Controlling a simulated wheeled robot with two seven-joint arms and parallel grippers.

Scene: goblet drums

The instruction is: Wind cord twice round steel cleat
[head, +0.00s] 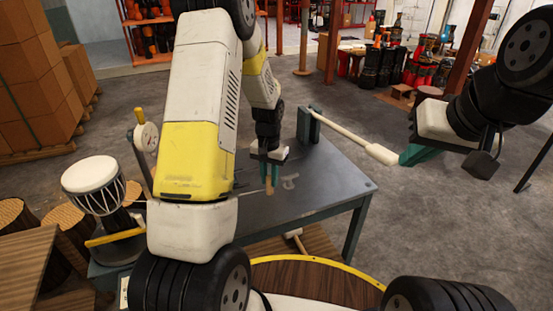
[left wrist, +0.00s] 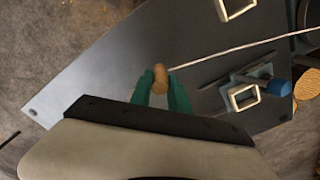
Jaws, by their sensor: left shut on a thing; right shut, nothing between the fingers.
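My left gripper (head: 268,178) is shut on a tan wooden toggle (left wrist: 160,80) above the dark table (head: 335,185). A thin pale cord (left wrist: 235,51) runs from the toggle to the right edge in the left wrist view. My right gripper (head: 411,155) is shut and empty, beside the wide end of a pale bar (head: 355,137).
The bar reaches from a dark post (head: 308,125) at the table's back edge. A white-headed goblet drum (head: 90,180) stands at left. In the left wrist view, square frames (left wrist: 243,97) and a blue knob (left wrist: 278,87) sit at right. The table's right part is bare.

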